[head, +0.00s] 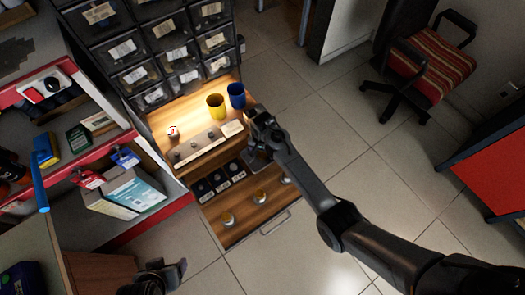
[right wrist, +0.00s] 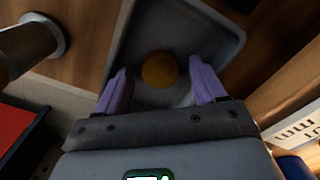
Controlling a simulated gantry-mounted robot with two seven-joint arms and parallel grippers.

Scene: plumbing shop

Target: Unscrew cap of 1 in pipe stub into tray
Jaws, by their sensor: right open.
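My right gripper (head: 258,140) is at the right end of the wooden bench, reaching in from the right. In the right wrist view its two purple fingers (right wrist: 160,88) are open, over a grey tray (right wrist: 205,20). A round brass-coloured cap (right wrist: 158,70) lies in the tray between the fingertips in the picture; I cannot tell whether they touch it. A brown pipe stub (right wrist: 22,48) on a pale round flange stands left of the tray. In the head view, several stubs with brass-coloured tops, such as one stub (head: 228,218), stand on the lower wooden shelf. My left gripper (head: 172,272) is at the bottom edge, away from the stubs.
A yellow cup (head: 215,106) and a blue cup (head: 236,95) stand at the back of the bench, near a grey strip with small fittings (head: 197,147). Dark bins (head: 220,180) lie above the stubs. Drawers (head: 160,45) rise behind.

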